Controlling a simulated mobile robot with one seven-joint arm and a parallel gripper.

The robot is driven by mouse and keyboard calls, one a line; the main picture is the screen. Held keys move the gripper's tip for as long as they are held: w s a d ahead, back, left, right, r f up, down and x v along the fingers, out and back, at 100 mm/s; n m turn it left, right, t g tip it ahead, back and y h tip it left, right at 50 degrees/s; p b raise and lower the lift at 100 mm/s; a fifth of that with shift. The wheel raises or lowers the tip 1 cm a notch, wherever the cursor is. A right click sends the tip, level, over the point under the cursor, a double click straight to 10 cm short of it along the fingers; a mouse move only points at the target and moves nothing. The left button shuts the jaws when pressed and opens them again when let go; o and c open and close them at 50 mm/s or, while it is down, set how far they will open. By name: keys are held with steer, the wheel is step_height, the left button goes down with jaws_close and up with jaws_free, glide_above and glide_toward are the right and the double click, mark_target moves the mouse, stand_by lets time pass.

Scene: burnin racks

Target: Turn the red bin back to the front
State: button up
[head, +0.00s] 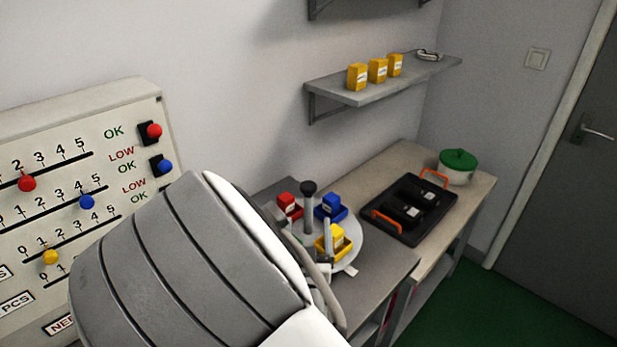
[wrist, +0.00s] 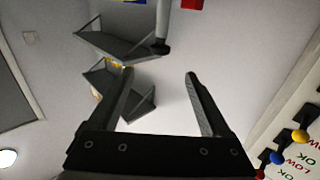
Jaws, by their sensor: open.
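A round light-grey turntable (head: 353,254) stands on the grey bench with a central post and black knob (head: 308,187). The red bin (head: 289,207) is at its back left, holding a red box. The blue bin (head: 331,209) is at the back right and the yellow bin (head: 341,248) is nearest the front. My gripper (wrist: 159,73) is open and empty in the wrist view, which appears upside down. The post's knob (wrist: 160,47) shows beyond the fingertips, apart from them. Parts of the red (wrist: 192,4) and blue bins show at the top edge. My arm hides the turntable's left side in the head view.
A slider panel (head: 80,112) is at left. A wall shelf (head: 375,88) with yellow boxes hangs above. A door (head: 570,200) is at right.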

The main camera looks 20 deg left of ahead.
mark_target(309, 182)
steer(key=p+x, duration=0.2)
steer(key=x, duration=1.5)
steer(key=shift+w, duration=0.1)
jaws_close()
